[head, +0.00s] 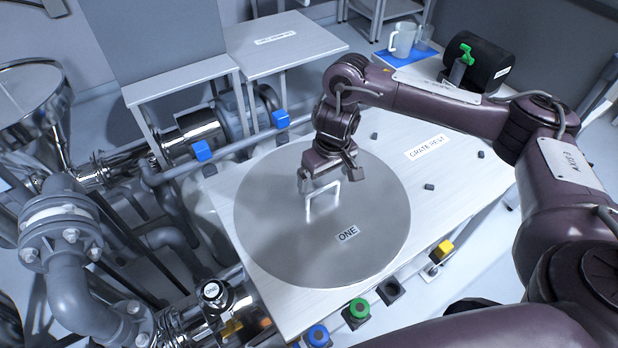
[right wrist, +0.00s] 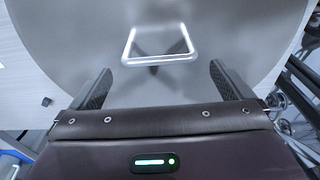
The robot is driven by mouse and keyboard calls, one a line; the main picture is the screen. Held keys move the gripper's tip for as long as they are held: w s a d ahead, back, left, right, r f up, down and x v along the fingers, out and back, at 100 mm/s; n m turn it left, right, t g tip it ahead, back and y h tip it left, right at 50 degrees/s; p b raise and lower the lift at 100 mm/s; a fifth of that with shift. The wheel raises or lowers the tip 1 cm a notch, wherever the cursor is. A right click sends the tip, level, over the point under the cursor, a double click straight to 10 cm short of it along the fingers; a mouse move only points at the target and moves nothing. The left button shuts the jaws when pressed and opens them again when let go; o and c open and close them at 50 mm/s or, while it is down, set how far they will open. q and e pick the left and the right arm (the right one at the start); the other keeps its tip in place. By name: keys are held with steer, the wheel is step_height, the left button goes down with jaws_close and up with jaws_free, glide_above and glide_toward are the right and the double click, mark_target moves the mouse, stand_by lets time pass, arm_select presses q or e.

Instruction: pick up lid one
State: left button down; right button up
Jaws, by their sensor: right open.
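Lid one is a large round grey metal disc (head: 375,235) with a label reading ONE, lying flat on a light table. Its upright, squared white-metal handle (head: 322,199) stands near the disc's middle. My right gripper (head: 322,186) is over the lid, just above and beside the handle. In the right wrist view its two fingers (right wrist: 158,88) are spread apart with the handle (right wrist: 158,45) ahead of and between them, and nothing is held. Whether the fingers overlap the handle in height is hard to tell. My left gripper is out of view.
The table (head: 455,180) carries a CRATE HERE label (head: 426,148) and several small dark pegs. Pipes and a flanged elbow (head: 75,240) crowd the left. A jug (head: 402,40) stands at the back.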

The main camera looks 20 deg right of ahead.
mark_target(324, 188)
steer(key=shift+w, duration=0.15)
step_height(324, 188, down, 3)
steer(key=shift+r+b, duration=0.1)
steer(key=shift+b, duration=0.7)
step_height(324, 188, down, 3)
steer(key=shift+r+b, duration=0.2)
steer(key=shift+b, duration=0.4)
steer(key=shift+w+f, duration=0.15)
steer(key=shift+f, duration=0.35)
steer(key=shift+w+f, duration=0.15)
steer(key=shift+f, duration=0.35)
steer(key=c, duration=1.3)
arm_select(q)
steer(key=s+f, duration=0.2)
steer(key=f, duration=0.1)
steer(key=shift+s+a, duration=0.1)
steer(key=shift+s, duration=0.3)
arm_select(e)
steer(key=shift+r, duration=0.1)
